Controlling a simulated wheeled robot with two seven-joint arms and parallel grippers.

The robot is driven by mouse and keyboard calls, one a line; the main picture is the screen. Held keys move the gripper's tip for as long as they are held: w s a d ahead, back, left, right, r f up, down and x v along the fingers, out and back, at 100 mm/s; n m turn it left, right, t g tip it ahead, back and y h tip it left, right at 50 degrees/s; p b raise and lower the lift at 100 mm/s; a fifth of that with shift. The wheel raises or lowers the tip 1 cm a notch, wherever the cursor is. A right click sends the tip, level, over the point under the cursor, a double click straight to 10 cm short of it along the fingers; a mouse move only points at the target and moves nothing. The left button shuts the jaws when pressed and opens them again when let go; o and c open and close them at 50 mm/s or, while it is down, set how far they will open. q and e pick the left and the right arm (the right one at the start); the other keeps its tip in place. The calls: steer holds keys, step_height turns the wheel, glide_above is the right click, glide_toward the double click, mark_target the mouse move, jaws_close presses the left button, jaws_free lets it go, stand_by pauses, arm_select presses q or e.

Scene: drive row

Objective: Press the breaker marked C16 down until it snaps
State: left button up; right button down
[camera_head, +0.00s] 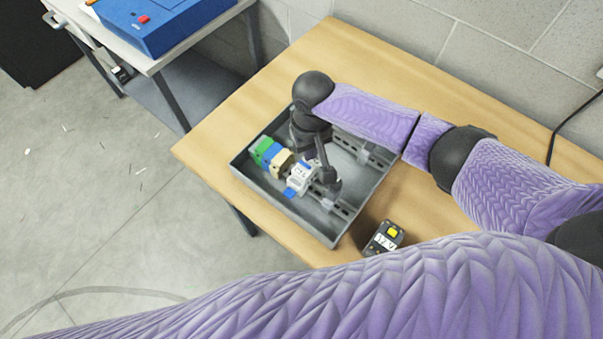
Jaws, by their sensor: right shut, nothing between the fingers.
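The breaker (301,177) is a white block with a blue part at its front, on a rail inside a grey open box (241,172). Its label is small and only partly readable, starting with C1. My right gripper (328,178) is shut and empty, pointing down into the box just to the right of the breaker. I cannot tell whether it touches the breaker. The toggle is too small to make out clearly. My left gripper is not in view.
Green, blue and beige terminal blocks (270,154) sit left of the breaker on the rail. A dark handheld meter (384,238) with a yellow part lies on the wooden table (215,137) in front of the box. A blue case (160,22) stands on another table at upper left.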

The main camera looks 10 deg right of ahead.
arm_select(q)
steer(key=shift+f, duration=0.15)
arm_select(e)
steer(key=shift+f, duration=0.25)
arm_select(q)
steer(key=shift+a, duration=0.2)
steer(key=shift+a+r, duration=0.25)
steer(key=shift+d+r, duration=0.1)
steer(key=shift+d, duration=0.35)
arm_select(e)
steer(key=shift+f, duration=0.1)
arm_select(q)
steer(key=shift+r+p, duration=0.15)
steer(key=shift+p, duration=0.25)
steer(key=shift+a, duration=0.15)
arm_select(e)
steer(key=shift+f, duration=0.1)
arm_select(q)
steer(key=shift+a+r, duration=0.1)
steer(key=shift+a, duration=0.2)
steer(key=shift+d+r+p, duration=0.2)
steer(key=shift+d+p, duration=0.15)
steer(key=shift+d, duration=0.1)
arm_select(e)
steer(key=shift+f, duration=0.1)
